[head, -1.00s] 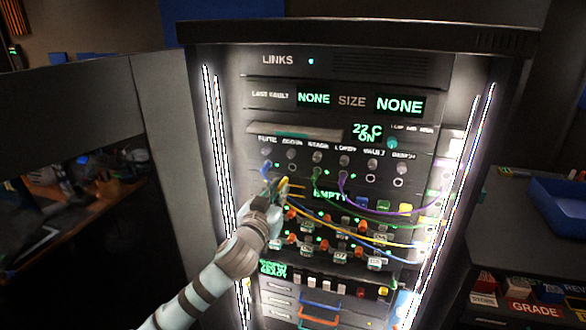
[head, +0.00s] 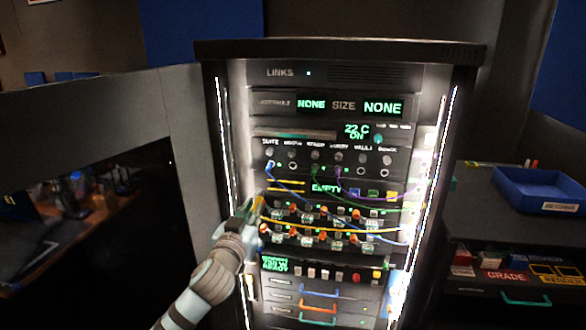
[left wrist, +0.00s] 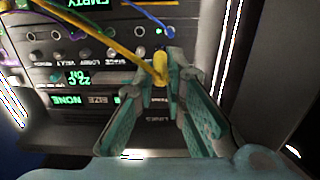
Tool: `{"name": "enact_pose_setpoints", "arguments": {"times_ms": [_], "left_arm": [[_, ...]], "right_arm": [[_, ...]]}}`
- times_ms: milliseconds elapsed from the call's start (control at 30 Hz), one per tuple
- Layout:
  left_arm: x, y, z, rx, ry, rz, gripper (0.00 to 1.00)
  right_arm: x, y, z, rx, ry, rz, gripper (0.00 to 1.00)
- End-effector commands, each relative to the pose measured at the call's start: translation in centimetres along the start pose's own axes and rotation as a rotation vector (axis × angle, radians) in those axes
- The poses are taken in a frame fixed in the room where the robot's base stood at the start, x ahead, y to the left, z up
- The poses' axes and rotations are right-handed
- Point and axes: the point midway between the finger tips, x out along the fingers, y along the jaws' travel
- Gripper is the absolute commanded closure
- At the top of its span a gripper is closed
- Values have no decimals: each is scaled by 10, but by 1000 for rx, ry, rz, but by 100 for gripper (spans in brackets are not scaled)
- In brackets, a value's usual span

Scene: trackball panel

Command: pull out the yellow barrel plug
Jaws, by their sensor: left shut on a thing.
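The yellow barrel plug (left wrist: 160,64) is between the two fingers of my left gripper (left wrist: 162,78), with its yellow cable trailing off it. In the head view my left gripper (head: 248,208) is at the left side of the rack, below the row of jacks, shut on the plug (head: 259,202). The plug appears clear of the jack row (head: 328,170). The fingers hide part of the plug. My right gripper is in neither view.
A blue plug cable (head: 285,178), a green cable and a purple cable (head: 370,195) run from the jacks across the rack front. Lit switch rows sit below. A blue tray (head: 540,190) stands on the right-hand counter.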

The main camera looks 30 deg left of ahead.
Motion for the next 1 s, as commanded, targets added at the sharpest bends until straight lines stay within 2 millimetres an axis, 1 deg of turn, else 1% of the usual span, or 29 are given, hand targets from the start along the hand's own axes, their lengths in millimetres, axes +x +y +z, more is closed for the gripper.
{"name": "enact_pose_setpoints", "arguments": {"times_ms": [133,300,333,433,633,700,767,1000], "left_arm": [[23,9,-1,-5,1,0,100],[52,17,0,-3,1,-2,100],[57,19,0,-4,2,-2,100],[74,25,0,-3,1,-1,100],[107,36,2,-3,1,-1,100],[113,39,2,-2,0,0,100],[116,40,1,0,1,0,100],[116,40,-1,0,1,0,100]], "right_arm": [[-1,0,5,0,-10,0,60],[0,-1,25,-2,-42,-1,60],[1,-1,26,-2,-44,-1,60],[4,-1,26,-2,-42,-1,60],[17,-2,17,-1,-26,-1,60],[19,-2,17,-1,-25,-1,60],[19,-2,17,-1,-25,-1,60],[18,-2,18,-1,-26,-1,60]]}}
